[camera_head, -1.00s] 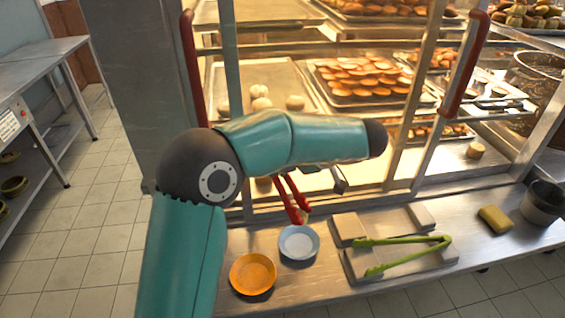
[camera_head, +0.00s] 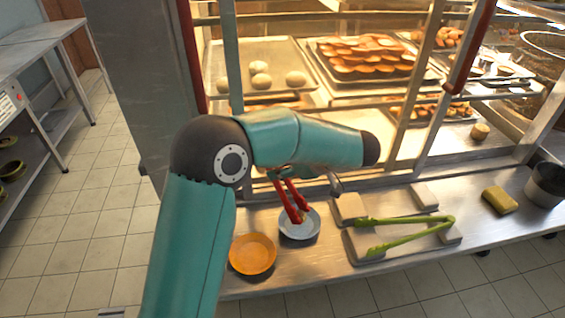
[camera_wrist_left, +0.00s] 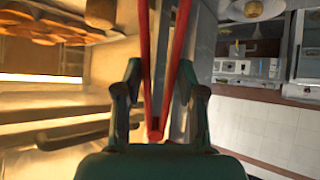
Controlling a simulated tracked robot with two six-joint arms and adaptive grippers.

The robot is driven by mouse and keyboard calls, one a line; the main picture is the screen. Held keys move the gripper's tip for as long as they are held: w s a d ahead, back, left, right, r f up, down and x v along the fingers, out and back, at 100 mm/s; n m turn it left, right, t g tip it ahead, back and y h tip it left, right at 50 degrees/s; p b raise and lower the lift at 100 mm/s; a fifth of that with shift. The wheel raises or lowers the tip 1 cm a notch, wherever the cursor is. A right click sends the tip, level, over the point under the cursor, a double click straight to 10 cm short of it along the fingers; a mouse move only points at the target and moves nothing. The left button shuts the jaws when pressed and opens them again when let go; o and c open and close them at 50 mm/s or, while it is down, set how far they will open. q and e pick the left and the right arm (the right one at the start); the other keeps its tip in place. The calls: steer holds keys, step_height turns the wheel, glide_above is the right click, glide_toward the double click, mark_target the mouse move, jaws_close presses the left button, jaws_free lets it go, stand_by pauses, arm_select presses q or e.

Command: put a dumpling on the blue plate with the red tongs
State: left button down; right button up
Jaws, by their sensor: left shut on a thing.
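My left gripper (camera_wrist_left: 161,75) is shut on the red tongs (camera_head: 292,200); the tongs also show between its fingers in the left wrist view (camera_wrist_left: 156,118). In the head view my own arm hides most of the gripper. The tongs slant down, with their tips over the blue plate (camera_head: 306,234). I cannot tell whether a dumpling is between the tips, or whether they touch the plate. Pale round dumplings (camera_head: 296,78) sit on a tray (camera_head: 228,88) inside the display case. My right gripper is not in view.
An orange plate (camera_head: 252,254) stands left of the blue plate. Green tongs (camera_head: 410,235) lie on a board (camera_head: 365,240) to the right. A yellow sponge (camera_head: 499,200) and a dark pot (camera_head: 546,184) are farther right. The case's frame posts (camera_head: 414,90) rise behind the counter.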

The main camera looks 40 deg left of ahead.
arm_select(q)
steer(key=shift+f, duration=0.2)
steer(key=c, duration=1.1)
jaws_free()
step_height(320, 180, up, 10)
steer(key=p, duration=0.4)
